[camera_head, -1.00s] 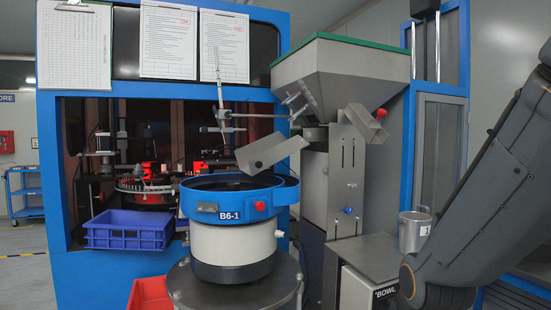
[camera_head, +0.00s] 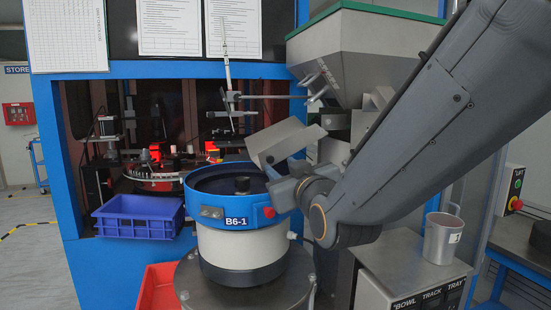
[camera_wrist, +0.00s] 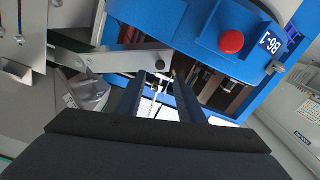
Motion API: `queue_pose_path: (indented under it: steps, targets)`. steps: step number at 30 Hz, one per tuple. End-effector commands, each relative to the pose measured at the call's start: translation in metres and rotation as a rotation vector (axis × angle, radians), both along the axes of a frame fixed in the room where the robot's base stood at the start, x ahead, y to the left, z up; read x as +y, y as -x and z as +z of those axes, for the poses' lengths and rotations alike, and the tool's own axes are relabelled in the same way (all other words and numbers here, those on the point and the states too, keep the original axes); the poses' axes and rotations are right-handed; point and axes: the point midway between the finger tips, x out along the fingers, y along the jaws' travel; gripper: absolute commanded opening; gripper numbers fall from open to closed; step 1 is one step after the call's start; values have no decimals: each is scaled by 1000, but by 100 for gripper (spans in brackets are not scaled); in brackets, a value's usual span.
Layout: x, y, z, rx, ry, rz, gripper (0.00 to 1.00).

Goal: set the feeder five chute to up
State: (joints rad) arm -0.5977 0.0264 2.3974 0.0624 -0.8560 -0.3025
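A grey metal chute (camera_head: 282,141) tilts over the blue rim of the bowl feeder (camera_head: 238,192), lower at its left end; no "feeder five" label is readable. My gripper (camera_head: 276,183) is just below and right of the chute in the head view, over the bowl's right rim; its fingertips are hard to make out there. In the wrist view my gripper (camera_wrist: 156,80) shows two dark fingers spread apart with nothing clearly between them. A flat grey metal piece with a round bolt (camera_wrist: 120,60), likely the chute, lies just past the fingertips; I cannot tell whether they touch.
The grey hopper (camera_head: 355,52) stands behind the chute, partly hidden by my arm. A red knob (camera_head: 269,212) sits on the bowl's side. A blue crate (camera_head: 138,216), a red bin (camera_head: 160,288) and a metal mug (camera_head: 442,236) stand nearby. A thin rod stand (camera_head: 228,85) rises behind the bowl.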

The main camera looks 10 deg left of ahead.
Motion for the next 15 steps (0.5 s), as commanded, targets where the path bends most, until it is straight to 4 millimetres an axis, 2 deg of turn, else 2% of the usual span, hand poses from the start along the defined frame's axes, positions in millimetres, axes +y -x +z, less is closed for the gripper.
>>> queue_pose_path:
  steps: [15]
  targets:
    - [32, -53, 0, 3, 2, -1, 35]
